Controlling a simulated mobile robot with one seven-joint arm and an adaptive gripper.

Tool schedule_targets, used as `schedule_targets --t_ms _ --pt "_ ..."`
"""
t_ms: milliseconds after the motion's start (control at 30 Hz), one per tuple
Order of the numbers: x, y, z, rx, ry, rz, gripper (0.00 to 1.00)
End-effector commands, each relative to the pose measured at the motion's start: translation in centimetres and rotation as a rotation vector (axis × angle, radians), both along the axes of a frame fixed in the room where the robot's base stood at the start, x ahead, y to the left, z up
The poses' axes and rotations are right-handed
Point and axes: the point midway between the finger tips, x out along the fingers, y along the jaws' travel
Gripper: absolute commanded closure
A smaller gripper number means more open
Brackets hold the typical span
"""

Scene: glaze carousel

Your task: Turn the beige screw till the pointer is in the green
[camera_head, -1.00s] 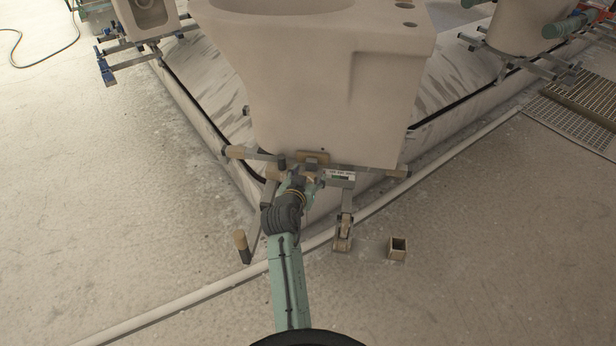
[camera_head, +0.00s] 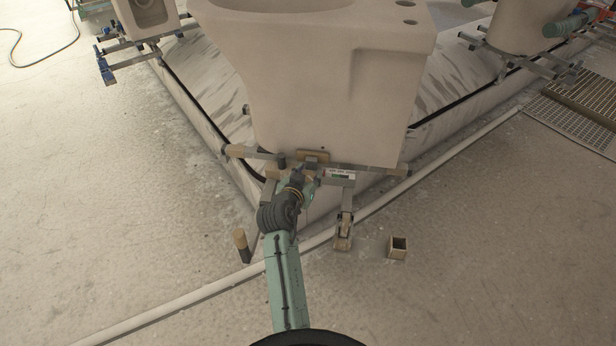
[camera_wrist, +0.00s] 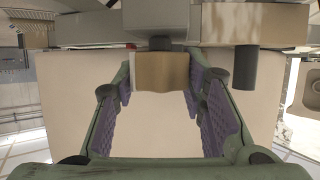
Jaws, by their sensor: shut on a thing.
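The beige screw (camera_wrist: 160,72) shows in the wrist view as a squarish beige block on a short dark shaft. It sits between the purple-padded fingers of my gripper (camera_wrist: 160,88), which is shut on its two sides. In the head view my gripper (camera_head: 304,174) is at the clamp frame below the large beige ceramic piece (camera_head: 320,95) and hides the screw. A small gauge plate (camera_head: 340,174) with a white label and a green patch is just right of my gripper. Its pointer is too small to read.
Clamp bars with beige ends (camera_head: 238,151) reach out on both sides of my gripper. A dark post with a beige top (camera_head: 241,241) stands at the lower left, and a small open box (camera_head: 397,247) at the right. A pale pipe (camera_head: 190,300) crosses the floor.

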Motion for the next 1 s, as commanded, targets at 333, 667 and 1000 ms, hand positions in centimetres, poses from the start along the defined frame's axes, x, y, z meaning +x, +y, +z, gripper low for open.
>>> schedule_targets --t_ms 333,667,1000 --pt "0.14 0.16 -0.37 -0.003 -0.004 -0.226 0.9" --pt "0.1 0.05 -0.29 -0.001 -0.002 -0.502 0.9" --pt "-0.01 -0.03 -0.12 -0.002 -0.001 -0.69 0.9"
